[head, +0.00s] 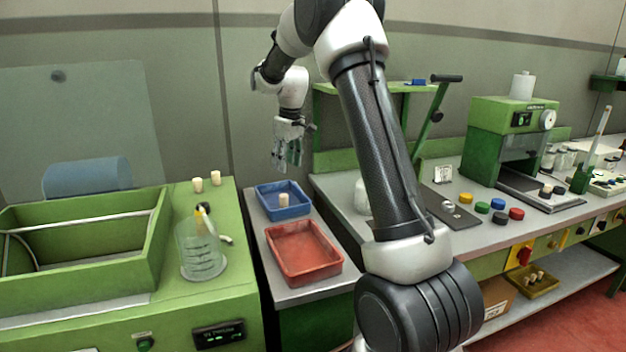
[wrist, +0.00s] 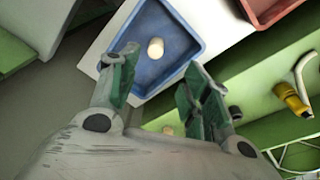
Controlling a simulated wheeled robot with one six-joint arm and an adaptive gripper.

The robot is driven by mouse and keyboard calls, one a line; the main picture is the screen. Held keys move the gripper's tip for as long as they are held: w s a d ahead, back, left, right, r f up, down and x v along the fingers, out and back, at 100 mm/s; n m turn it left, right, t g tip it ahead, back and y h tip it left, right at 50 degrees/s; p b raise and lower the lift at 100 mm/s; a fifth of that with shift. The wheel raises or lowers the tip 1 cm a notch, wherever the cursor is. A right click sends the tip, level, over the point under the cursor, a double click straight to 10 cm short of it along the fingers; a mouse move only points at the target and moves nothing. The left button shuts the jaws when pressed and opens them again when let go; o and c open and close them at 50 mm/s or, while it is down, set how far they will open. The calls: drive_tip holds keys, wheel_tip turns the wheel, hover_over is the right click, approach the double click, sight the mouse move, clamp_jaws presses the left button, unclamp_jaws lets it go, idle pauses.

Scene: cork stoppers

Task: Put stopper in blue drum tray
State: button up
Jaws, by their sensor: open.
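A pale cork stopper (head: 283,200) is in the blue tray (head: 268,214) on the narrow counter. The wrist view also shows this stopper (wrist: 155,48) inside the blue tray (wrist: 192,32), apart from my fingers. My gripper (head: 288,163) is open and empty above the blue tray, and its two green fingers (wrist: 160,90) frame the tray's near side in the wrist view. Two more stoppers (head: 198,184) (head: 215,178) stand on the green machine top to the left. One stopper (wrist: 168,130) shows between my fingers' bases in the wrist view, farther off on a green surface.
A red tray (head: 303,252) sits right in front of the blue tray. A clear beaker (head: 200,250) stands on the green machine, beside an open green tank (head: 80,245). The workbench at right holds several coloured caps (head: 499,217) and a green press (head: 512,130).

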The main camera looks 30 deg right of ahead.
drive_tip(key=s+a+r+m+t, duration=0.1)
drive_tip(key=s+r, duration=0.5)
drive_tip(key=s, duration=0.5)
drive_tip(key=s+a+r+m+t, duration=0.1)
drive_tip(key=s+a+r, duration=0.1)
drive_tip(key=s+r, duration=0.65)
drive_tip(key=s+f+m, duration=0.1)
drive_tip(key=s+f, duration=0.2)
drive_tip(key=s, duration=0.7)
drive_tip(key=s+f+m, duration=0.1)
drive_tip(key=s+f, duration=0.3)
drive_tip(key=s, duration=0.6)
drive_tip(key=shift+s+a+t, duration=0.25)
drive_tip(key=shift+t, duration=0.15)
drive_tip(key=shift+c, duration=0.2)
